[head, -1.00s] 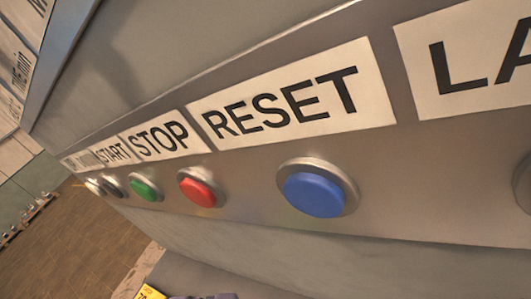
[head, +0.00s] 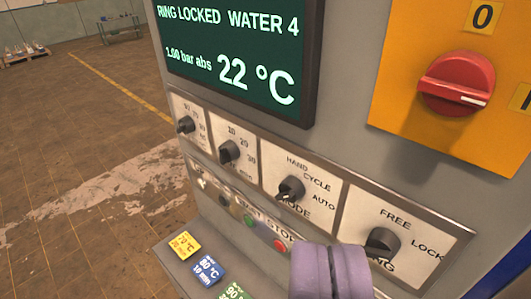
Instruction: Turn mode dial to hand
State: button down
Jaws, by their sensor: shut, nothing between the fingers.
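The mode dial (head: 291,189) is a small black knob on a pale plate in the middle of the control panel. HAND is printed above it, CYCLE to its upper right and AUTO to its right. A light mark shows on its lower left, but I cannot tell for sure which word it points to. My gripper (head: 332,272) shows as purple fingers at the bottom edge. They are shut and empty, below and right of the dial in the picture, apart from it.
The FREE/LOCK dial (head: 382,243) is right of the mode dial, close to my gripper. Two more dials, (head: 186,125) and (head: 229,151), are to the left. A green screen (head: 240,60) and a red switch (head: 457,84) are above. Coloured cards (head: 208,270) lie on a ledge below.

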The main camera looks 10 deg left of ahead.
aim_at(291, 190)
jog(key=j+u, duration=0.25)
jog(key=j, duration=0.4)
jog(key=i+j+u, duration=0.2)
jog(key=j, duration=0.4)
jog(key=k, duration=0.05)
